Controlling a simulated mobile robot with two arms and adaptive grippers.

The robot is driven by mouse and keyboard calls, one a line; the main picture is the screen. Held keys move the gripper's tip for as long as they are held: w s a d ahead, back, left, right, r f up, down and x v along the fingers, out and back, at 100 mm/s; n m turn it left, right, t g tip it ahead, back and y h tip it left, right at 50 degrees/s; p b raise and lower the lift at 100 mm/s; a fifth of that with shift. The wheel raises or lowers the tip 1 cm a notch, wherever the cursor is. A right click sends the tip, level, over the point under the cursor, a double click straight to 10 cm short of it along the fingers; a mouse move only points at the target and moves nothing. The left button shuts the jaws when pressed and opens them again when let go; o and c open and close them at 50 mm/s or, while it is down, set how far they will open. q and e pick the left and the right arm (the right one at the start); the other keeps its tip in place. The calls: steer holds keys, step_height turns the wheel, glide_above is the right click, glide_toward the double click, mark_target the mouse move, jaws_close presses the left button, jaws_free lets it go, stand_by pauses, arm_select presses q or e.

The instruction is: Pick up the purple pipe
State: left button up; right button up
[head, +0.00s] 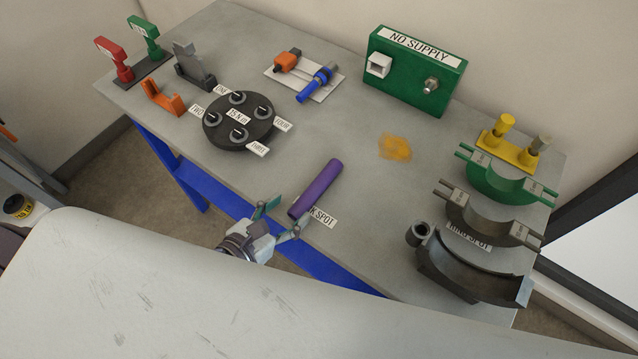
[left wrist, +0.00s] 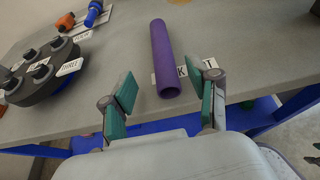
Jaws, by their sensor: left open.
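The purple pipe (head: 316,189) lies flat on the grey bench near its front edge, partly over a white label (head: 322,217). In the left wrist view the pipe (left wrist: 164,60) points toward me, with its near open end just beyond the fingertips. My left gripper (head: 281,213) is open and empty at the bench's front edge, close to the pipe's near end. In the left wrist view its two green-padded fingers (left wrist: 163,92) stand apart on either side of the pipe's line, not touching it. My right gripper is not in view.
A black round holder (head: 240,135) stands left of the pipe. Green and dark curved clamps (head: 500,187) and a large dark half-ring (head: 468,271) stand at the right. A green "NO SUPPLY" box (head: 414,75) is at the back.

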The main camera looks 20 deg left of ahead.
mark_target(309, 194)
arm_select(q)
steer(key=p+x, duration=0.1)
steer(key=x, duration=0.8)
steer(key=shift+s+d, duration=0.15)
steer(key=shift+d, duration=0.05)
jaws_close()
